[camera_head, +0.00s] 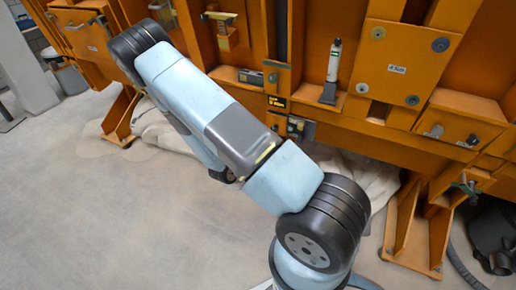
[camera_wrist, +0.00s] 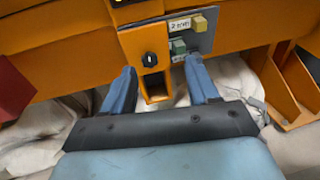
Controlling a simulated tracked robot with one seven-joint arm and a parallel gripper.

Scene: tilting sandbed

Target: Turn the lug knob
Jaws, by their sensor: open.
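In the wrist view, a small dark round knob (camera_wrist: 149,60) with a pale mark sits on the face of an orange block (camera_wrist: 132,41). It is the likeliest lug knob, though no label on it can be read. A square dark opening shows in the block below it. My gripper (camera_wrist: 164,75) is open, with one blue finger to the left of the knob and the other to the right. Nothing is between the fingers, and they appear apart from the knob. In the head view my arm hides the gripper, and I cannot make out this knob.
A red part (camera_wrist: 14,88) is at the left. Grey floor (camera_head: 110,215) is clear at lower left.

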